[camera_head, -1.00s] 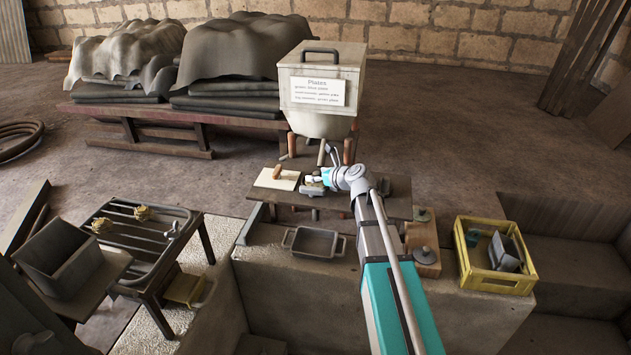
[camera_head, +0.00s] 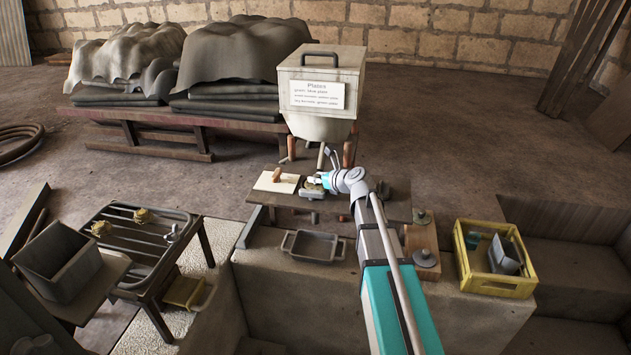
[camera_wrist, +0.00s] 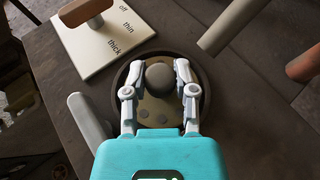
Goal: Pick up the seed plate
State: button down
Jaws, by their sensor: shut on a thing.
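The seed plate (camera_wrist: 151,114) is a round, dull yellow-brown disc with a grey round knob and several dark dimples. In the wrist view it lies within a dark round rim (camera_wrist: 207,97). My gripper (camera_wrist: 158,68) is over the disc, its two fingers on either side of the knob and shut on it. My fingers and palm hide part of the disc. In the head view my gripper (camera_head: 317,182) is at the wooden bench, with the disc small beneath it. Whether the disc is lifted off its seat is hard to tell.
A pale board (camera_wrist: 103,42) marked "off", "thin" and "thick" with a wooden handle lies beside the rim. A white hopper (camera_head: 321,92) stands behind. A grey tray (camera_head: 313,246), a wooden block with round weights (camera_head: 425,257) and a yellow crate (camera_head: 495,287) are nearer.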

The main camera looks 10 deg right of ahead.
aim_at(317, 176)
jog(key=shift+r, duration=0.15)
notch_tip(317, 176, up, 3)
jog(key=p, duration=0.3)
jog(key=s+r+p, duration=0.9)
jog(key=s+p, duration=0.1)
jog(key=s, duration=0.4)
jog(key=shift+r, duration=0.35)
jog(key=shift+s, duration=0.1)
dwell(0.4)
